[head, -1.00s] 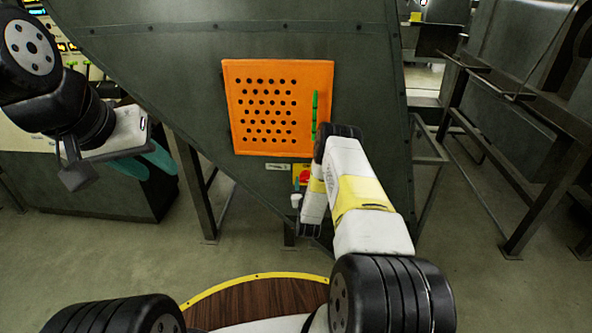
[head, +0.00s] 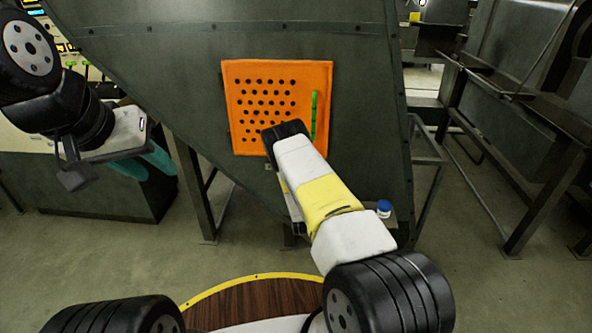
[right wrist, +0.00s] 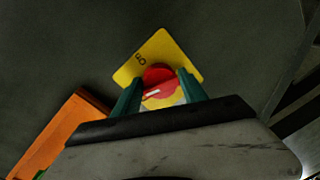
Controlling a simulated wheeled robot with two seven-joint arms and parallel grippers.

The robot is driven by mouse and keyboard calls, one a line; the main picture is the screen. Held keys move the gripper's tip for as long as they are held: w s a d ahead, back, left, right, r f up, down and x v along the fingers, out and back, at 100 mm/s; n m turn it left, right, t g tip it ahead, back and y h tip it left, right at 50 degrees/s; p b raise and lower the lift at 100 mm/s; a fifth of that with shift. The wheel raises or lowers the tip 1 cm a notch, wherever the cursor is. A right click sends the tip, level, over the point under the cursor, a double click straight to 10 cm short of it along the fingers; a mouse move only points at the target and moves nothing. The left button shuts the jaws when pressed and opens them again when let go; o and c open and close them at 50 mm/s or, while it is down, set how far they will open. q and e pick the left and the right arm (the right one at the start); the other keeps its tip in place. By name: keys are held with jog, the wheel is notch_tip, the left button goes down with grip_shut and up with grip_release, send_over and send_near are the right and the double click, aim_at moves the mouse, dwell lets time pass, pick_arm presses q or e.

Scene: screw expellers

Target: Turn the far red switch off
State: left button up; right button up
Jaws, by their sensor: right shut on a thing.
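The red switch (right wrist: 158,82) is a round red knob with a pale mark across it, on a yellow plate (right wrist: 150,55) fixed to a dark panel. In the right wrist view, the teal fingers of my right gripper (right wrist: 159,92) sit on both sides of the knob and are shut on it. In the head view, my right arm hides the switch and the right fingers. My left gripper (head: 145,166) hangs at the left, empty, its teal fingers apart.
An orange perforated panel (head: 243,100) with a green bar (head: 314,115) is above the switch area on the dark machine wall (head: 180,60). A small blue-capped item (head: 384,208) shows right of my right arm. Metal stands (head: 520,190) are at the right.

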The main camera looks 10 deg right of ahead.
jog(key=shift+d+r+n, duration=0.1)
jog(key=shift+r+n, duration=0.05)
jog(key=shift+n, duration=0.6)
jog(key=shift+d+r+n, duration=0.1)
jog(key=shift+n, duration=0.65)
jog(key=o, duration=1.3)
jog(key=shift+a, duration=0.1)
jog(key=shift+f, duration=0.1)
jog(key=v, duration=0.7)
jog(key=shift+s+a, duration=0.2)
jog(key=shift+s, duration=0.2)
